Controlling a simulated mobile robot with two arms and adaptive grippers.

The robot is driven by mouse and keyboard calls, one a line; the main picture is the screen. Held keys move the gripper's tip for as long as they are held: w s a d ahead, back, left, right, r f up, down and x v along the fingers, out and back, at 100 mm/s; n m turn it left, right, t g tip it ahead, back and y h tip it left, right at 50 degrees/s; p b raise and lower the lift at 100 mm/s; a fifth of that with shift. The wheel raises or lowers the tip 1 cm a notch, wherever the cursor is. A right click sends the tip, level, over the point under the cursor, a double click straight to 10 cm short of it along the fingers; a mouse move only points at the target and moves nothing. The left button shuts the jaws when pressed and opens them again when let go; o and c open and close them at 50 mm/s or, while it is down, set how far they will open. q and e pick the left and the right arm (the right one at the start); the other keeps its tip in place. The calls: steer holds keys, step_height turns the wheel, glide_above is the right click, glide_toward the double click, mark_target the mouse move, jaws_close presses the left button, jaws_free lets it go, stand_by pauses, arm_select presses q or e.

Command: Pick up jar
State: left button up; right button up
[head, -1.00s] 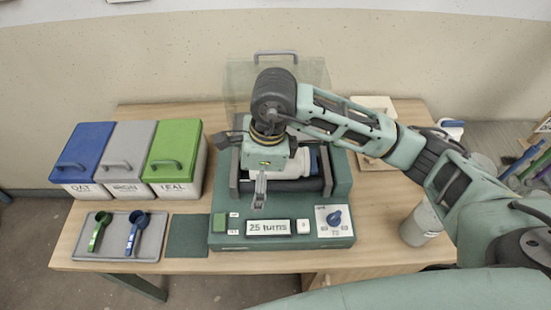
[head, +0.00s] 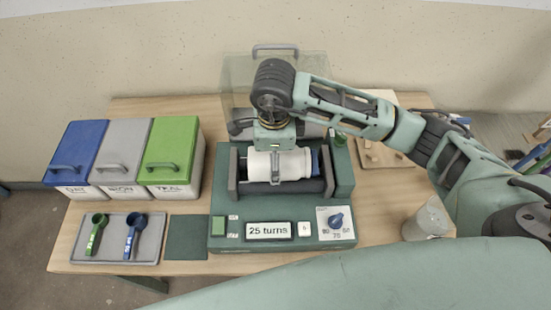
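The jar (head: 297,164) is a white cylinder with a blue end at its right. It lies on its side in the cradle of the green roller machine (head: 285,243). My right gripper (head: 275,168) is over the jar from above, with a grey finger in front of its near side. The far side of the jar and any finger there are hidden, so I cannot tell whether the gripper is closed on it. My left gripper is out of view.
Blue, grey and green lidded bins (head: 120,160) stand at the left. A grey tray (head: 150,250) with a green and a blue scoop lies in front. A clear cover (head: 235,90) stands up behind the machine. A grey cup (head: 427,222) is at the right.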

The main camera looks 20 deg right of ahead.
steer(key=f, duration=0.1)
steer(key=f+p, duration=0.1)
steer(key=f, duration=0.1)
steer(key=shift+d+f+p, duration=0.25)
steer(key=shift+f+p, duration=0.1)
steer(key=shift+p, duration=0.05)
steer(key=shift+w+f, duration=0.15)
steer(key=shift+f, duration=0.3)
steer(key=shift+c, duration=0.9)
steer(key=c, duration=1.1)
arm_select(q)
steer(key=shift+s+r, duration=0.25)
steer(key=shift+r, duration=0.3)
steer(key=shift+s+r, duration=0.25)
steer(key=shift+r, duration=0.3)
arm_select(e)
steer(key=shift+w, duration=0.1)
steer(key=c, duration=0.4)
